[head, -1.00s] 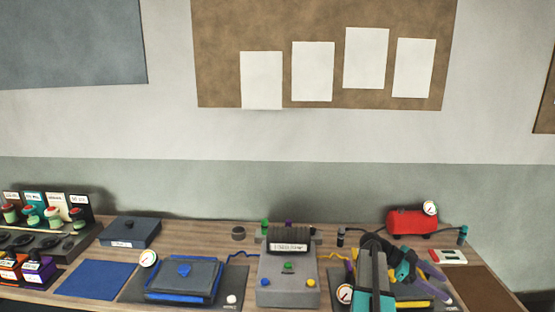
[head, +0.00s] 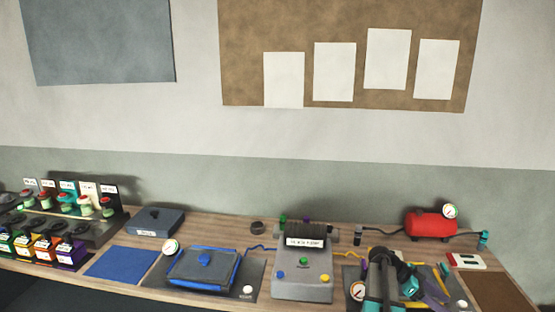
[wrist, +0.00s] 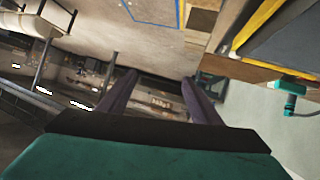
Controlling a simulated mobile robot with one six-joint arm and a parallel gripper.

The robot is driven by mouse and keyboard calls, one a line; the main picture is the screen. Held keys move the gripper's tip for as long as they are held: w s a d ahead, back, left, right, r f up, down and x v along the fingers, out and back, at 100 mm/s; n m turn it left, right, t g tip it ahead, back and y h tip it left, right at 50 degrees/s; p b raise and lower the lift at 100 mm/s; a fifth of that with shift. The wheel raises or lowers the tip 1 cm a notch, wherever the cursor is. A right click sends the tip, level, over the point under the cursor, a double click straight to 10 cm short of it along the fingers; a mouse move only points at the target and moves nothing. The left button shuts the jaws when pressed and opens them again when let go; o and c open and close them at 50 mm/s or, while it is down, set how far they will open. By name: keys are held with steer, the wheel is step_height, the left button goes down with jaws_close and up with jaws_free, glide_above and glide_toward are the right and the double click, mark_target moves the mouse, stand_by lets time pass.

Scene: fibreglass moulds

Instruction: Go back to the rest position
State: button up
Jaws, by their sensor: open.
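My gripper shows in the wrist view (wrist: 155,95) as two dark purple fingers apart from each other, with nothing between them. Beyond the fingers the wrist view shows the room's floor and dark furniture, tilted. In the head view my folded arm stands at the lower right, in front of the right mould station, and hides part of it. The fingers are hard to make out there.
On the bench stand a blue-edged mould (head: 203,268), a grey control box (head: 302,274), a red tank (head: 431,225), a blue mat (head: 122,265), a blue-grey case (head: 156,221) and a brown mat (head: 497,291).

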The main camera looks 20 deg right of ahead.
steer(key=w+a+f+n+t+y, duration=0.1)
steer(key=w+a+f+n, duration=0.25)
steer(key=a+f, duration=0.5)
steer(key=w+a+f+n+t+y, duration=0.1)
steer(key=w+a+f+n+t, duration=0.1)
steer(key=a+f+n, duration=0.6)
steer(key=w+a+f+n+t+y, duration=0.1)
steer(key=w+a+f+n, duration=0.15)
steer(key=a+f, duration=0.65)
steer(key=s+a+f+n+y, duration=0.2)
steer(key=s+a+f+n, duration=0.2)
steer(key=a, duration=0.7)
steer(key=s+a+f+n+y+b, duration=0.1)
steer(key=s+a+f+n, duration=0.35)
steer(key=a, duration=0.75)
steer(key=s+a+f+n+y, duration=0.2)
steer(key=s+a+f+n, duration=0.2)
steer(key=a, duration=0.7)
step_height(320, 180, down, 13)
steer(key=b, duration=1.3)
steer(key=shift+s+a, duration=0.1)
